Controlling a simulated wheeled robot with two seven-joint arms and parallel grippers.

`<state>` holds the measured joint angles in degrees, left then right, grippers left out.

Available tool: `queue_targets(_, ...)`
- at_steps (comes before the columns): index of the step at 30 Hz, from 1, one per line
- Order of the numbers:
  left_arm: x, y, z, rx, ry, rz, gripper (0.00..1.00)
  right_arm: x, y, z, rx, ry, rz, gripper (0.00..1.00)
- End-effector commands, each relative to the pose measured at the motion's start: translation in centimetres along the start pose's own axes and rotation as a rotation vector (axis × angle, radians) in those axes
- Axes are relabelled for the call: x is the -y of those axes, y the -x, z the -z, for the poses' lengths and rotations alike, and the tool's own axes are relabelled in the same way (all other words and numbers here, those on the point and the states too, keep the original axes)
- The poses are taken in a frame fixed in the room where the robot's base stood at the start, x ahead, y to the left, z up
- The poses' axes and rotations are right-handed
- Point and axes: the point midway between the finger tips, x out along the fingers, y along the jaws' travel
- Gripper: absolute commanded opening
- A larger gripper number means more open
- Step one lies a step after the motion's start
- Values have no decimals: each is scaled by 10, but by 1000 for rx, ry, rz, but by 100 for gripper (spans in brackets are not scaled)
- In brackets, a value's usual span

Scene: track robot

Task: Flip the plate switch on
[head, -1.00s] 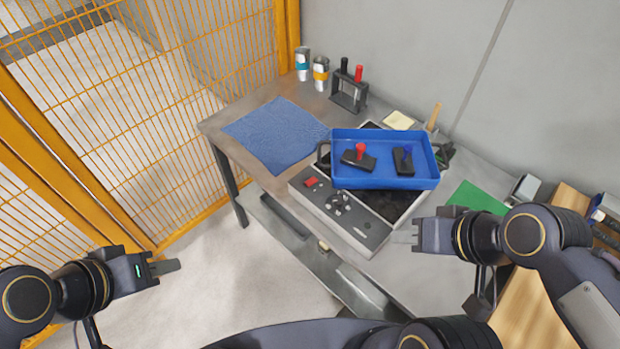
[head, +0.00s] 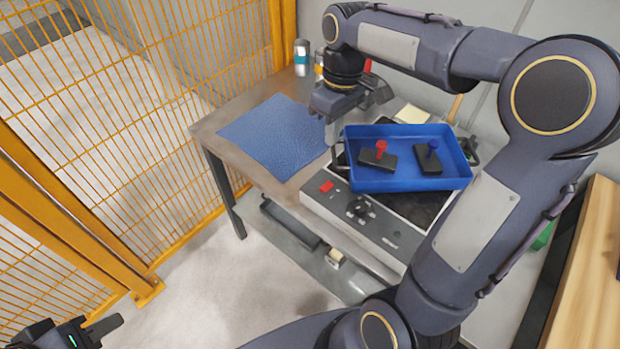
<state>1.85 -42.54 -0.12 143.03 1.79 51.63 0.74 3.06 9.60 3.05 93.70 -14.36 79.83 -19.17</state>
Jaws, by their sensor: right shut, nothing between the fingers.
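The red switch (head: 327,186) sits at the left end of the grey front panel of a plate unit (head: 395,238). Which way it is tipped is too small to tell. A dark knob (head: 361,208) is to its right on the same panel. My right gripper (head: 331,135) is shut and empty, pointing down beside the left end of the blue tray. It is above and behind the red switch in the picture, apart from it. My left gripper (head: 108,328) is at the bottom left, far from the table, and its jaw opening cannot be made out.
The blue tray (head: 365,180), holding two black blocks with red and blue handles, rests over the plate unit. A blue cloth (head: 272,138) lies to the left. A white-and-teal cup (head: 301,58) stands behind. My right arm covers the table's right side.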

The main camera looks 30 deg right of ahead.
Motion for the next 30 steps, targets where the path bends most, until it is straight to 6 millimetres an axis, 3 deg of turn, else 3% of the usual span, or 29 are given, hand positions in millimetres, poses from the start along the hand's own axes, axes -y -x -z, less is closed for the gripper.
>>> queue_targets(9, 0, 0, 0, 0, 0, 0, 32, 0, -1, 0, 0, 0, 0, 0)
queue_targets(14, 1, -1, -1, 0, 0, 0, 32, 0, -14, -1, 3, -1, 2, 0)
queue_targets(30, 4, -9, -4, 0, 0, 0, 32, 0, -119, -1, 2, -2, 2, 0)
